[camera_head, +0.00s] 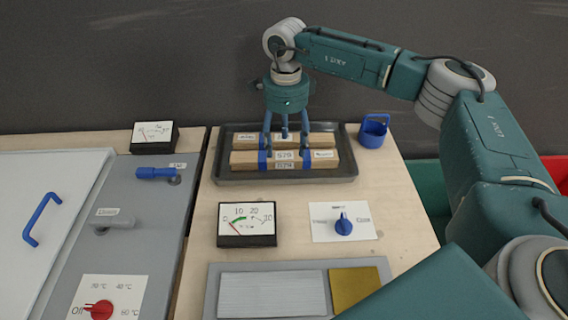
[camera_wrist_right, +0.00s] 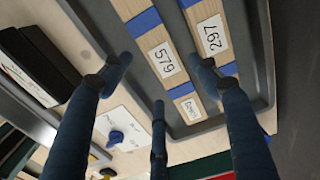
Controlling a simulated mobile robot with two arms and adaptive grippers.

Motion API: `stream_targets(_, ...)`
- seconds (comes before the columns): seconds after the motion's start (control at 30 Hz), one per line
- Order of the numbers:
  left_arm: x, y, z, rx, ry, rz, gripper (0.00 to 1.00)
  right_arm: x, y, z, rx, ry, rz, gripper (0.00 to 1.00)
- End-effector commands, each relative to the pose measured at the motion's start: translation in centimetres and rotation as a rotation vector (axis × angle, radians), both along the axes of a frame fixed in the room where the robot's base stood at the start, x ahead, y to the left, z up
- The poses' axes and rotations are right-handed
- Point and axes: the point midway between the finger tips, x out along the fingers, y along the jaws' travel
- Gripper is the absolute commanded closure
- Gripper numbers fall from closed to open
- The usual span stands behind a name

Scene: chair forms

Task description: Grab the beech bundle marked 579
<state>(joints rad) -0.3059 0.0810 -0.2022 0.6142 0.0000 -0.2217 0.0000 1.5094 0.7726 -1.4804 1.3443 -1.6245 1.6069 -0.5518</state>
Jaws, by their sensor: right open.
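The beech bundle marked 579 (camera_head: 243,160) lies in a dark grey tray (camera_head: 268,180), its label facing front and blue bands around it. In the right wrist view the bundle (camera_wrist_right: 164,61) shows its 579 label. A second beech bundle (camera_head: 322,139) lies behind it in the tray; its label reads 297 in the wrist view (camera_wrist_right: 211,37). My right gripper (camera_head: 285,149) is above the tray, pointing down, its fingers spread and holding nothing. In the wrist view its fingers (camera_wrist_right: 158,90) stand apart over the bundles. Whether they touch wood is unclear. My left gripper is not in view.
A gauge (camera_head: 246,224) and a card with a blue knob (camera_head: 343,223) lie in front. A grey panel with levers (camera_head: 133,222) is left. Green and red bins (camera_head: 432,186) stand beyond the table's right edge.

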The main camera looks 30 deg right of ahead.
Motion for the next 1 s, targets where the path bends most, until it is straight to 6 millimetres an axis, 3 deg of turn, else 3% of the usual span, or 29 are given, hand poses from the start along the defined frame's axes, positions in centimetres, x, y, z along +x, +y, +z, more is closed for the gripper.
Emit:
stream_targets(0.13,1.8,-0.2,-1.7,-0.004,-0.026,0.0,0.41,0.1,0.2,-2.4,0.0,0.001,0.001,0.39)
stream_targets(0.3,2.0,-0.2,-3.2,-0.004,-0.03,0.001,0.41,0.1,0.2,-4.7,0.0,0.0,0.0,0.39)
stream_targets(0.57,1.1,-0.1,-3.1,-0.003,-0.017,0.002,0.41,0.1,0.2,-4.7,0.0,0.0,0.0,0.39)
stream_targets(0.8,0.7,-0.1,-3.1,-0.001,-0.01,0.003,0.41,0.1,0.2,-4.7,0.0,0.0,0.0,0.86)
stream_targets(1.0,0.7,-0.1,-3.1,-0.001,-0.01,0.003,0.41,0.2,0.2,-4.6,0.0,-0.001,0.0,0.86)
